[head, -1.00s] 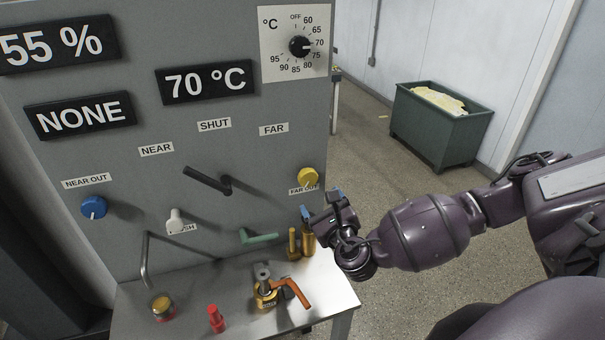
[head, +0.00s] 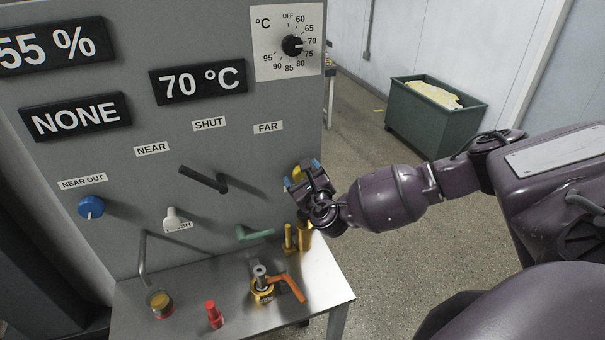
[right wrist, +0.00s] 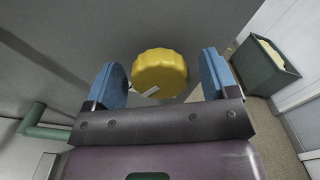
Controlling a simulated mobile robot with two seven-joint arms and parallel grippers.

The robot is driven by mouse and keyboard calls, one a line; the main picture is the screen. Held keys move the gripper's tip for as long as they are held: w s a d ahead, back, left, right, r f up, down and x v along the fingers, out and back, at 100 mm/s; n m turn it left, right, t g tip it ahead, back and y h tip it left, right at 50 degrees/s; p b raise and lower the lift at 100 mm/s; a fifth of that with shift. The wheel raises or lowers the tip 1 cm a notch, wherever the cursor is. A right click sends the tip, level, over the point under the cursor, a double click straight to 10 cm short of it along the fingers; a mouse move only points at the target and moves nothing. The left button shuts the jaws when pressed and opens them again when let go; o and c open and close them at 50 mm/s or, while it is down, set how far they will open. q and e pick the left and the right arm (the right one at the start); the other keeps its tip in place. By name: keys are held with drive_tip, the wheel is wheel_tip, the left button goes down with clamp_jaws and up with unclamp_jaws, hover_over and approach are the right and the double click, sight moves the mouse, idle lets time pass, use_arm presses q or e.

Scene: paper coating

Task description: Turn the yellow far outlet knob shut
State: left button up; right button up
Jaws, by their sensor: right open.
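The yellow far outlet knob (right wrist: 160,72) sits on the grey panel, round with a ridged edge. In the right wrist view it lies between the two blue finger pads of my right gripper (right wrist: 162,84), with a gap on each side. In the head view my right gripper (head: 301,178) is at the panel's right edge below the FAR label (head: 268,127). There it covers most of the knob (head: 298,172). The gripper is open. The knob's pointer mark cannot be made out. My left gripper is not in view.
The blue near outlet knob (head: 91,207) is at the panel's left. The metal shelf (head: 240,315) below holds several fittings. A green bin (head: 432,122) stands behind.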

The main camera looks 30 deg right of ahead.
drive_tip(key=shift+w, duration=0.2)
drive_tip(key=c, duration=0.9)
